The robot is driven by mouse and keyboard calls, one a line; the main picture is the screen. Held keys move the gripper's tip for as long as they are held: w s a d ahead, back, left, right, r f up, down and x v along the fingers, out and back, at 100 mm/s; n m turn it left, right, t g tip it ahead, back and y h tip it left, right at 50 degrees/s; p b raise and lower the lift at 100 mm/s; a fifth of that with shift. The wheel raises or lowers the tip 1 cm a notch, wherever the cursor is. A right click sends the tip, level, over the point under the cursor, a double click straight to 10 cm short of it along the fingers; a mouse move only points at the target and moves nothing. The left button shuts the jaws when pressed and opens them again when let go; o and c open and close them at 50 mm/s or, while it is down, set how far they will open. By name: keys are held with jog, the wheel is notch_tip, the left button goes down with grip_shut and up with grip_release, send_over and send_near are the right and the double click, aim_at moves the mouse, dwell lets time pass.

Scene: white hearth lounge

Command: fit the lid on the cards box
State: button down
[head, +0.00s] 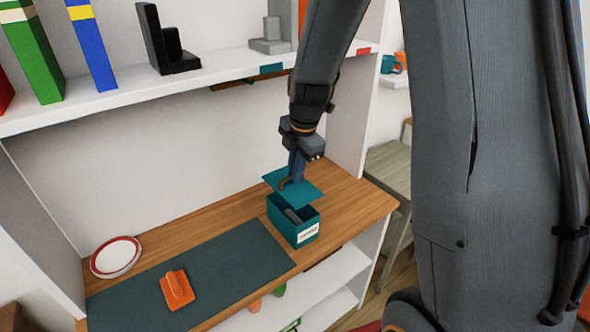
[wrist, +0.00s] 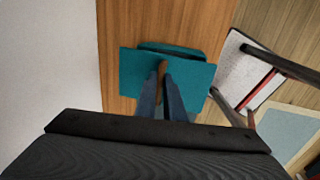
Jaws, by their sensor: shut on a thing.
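The teal cards box (head: 290,221) stands on the wooden counter with a white label on its front. Its top is open, and dark contents show inside. My gripper (head: 291,181) is shut on the teal lid (head: 307,193) and holds it above the box, apart from it in the head view. In the wrist view my gripper (wrist: 164,72) grips the middle of the lid (wrist: 135,75). Part of the box (wrist: 172,48) shows past the lid's far edge there; the lid hides the rest.
A dark mat (head: 215,265) lies left of the box, with an orange lid-like piece (head: 177,289) on it. A white plate with a red rim (head: 115,257) is at the far left. A shelf (head: 190,85) with books and bookends runs above. A side panel (head: 345,125) stands right of my arm.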

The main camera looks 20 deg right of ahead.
aim_at(304, 204)
jog(key=shift+f, duration=0.1)
jog(key=shift+f+b, duration=2.55)
jog(key=shift+f, duration=0.65)
jog(key=c, duration=1.8)
grip_release()
jog(key=shift+s+d+r+b, duration=0.1)
jog(key=shift+s+r+b, duration=0.15)
jog(key=shift+r, duration=1.05)
jog(key=shift+s+d+r+b, duration=0.1)
jog(key=shift+s+r+b, duration=0.2)
jog(key=shift+r, duration=0.95)
jog(key=shift+s+d+r+b, duration=0.1)
jog(key=shift+s+r+b, duration=0.15)
jog(key=shift+r, duration=1.05)
jog(key=s+f+m, duration=0.1)
jog(key=s+m, duration=0.1)
jog(key=m, duration=0.1)
jog(key=s+m, duration=0.2)
jog(key=m, duration=0.1)
jog(key=s+a+f+m, duration=0.1)
jog(key=s+m, duration=0.2)
jog(key=shift+f+m, duration=0.35)
jog(key=shift+m, duration=0.05)
jog(key=s+f+m, duration=0.3)
jog(key=s+m, duration=0.5)
jog(key=m, duration=0.3)
jog(key=shift+s+a+m+g+h, duration=0.3)
jog(key=shift+s+a+g, duration=0.05)
jog(key=shift+g, duration=0.05)
